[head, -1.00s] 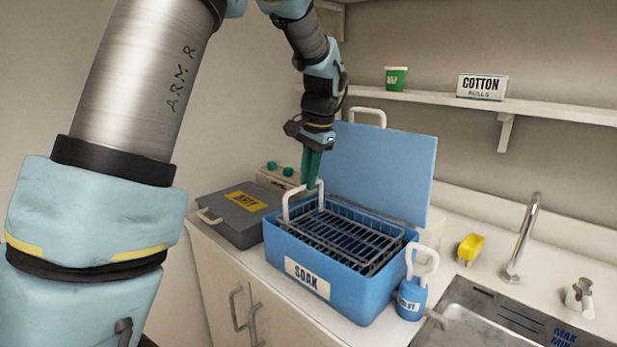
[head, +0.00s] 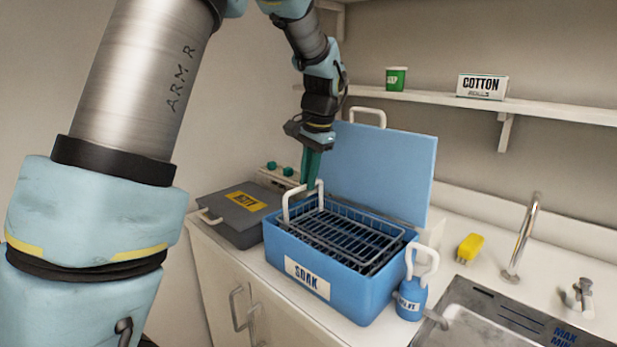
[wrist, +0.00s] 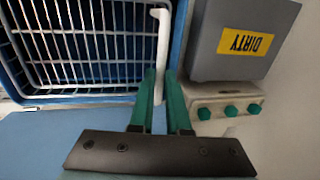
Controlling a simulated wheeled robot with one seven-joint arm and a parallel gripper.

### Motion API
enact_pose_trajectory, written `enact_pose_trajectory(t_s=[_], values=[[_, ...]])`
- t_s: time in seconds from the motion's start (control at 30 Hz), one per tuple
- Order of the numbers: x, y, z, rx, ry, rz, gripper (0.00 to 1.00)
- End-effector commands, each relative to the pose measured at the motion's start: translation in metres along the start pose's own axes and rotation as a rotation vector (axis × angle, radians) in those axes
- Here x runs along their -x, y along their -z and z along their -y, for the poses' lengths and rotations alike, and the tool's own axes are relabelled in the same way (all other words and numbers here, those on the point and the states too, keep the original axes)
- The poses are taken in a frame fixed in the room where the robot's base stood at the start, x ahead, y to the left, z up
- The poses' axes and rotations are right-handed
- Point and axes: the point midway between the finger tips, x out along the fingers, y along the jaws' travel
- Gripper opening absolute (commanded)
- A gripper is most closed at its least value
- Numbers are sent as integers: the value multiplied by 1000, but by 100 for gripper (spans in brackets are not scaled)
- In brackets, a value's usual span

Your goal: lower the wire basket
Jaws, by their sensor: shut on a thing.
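The wire basket (head: 352,240) is a metal rack sitting inside the blue SOAK box (head: 362,293), its top about level with the box rim. A white handle (head: 288,205) stands up at its left end. My gripper (head: 309,186) points down at that handle, with its green fingers shut on it. In the wrist view the fingers (wrist: 160,98) close around the white handle (wrist: 162,50), beside the basket's wires (wrist: 85,45). The box's blue lid (head: 385,170) stands open behind. How far the basket is from the box floor is hidden.
A grey DIRTY box (head: 232,222) stands left of the blue box. A small blue bottle (head: 411,298) is close at its right. A yellow item (head: 470,247), a tap (head: 523,240) and a sink (head: 490,320) lie further right. A shelf (head: 540,108) runs along the wall.

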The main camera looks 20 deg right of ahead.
Motion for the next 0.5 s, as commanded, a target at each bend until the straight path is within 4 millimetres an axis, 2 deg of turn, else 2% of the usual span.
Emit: enact_pose_trajectory(t_s=[0.33,0.5], values=[[-1,0,-1,-1,-1,0,0],[-23,0,-5,-1,-2,3,0]])
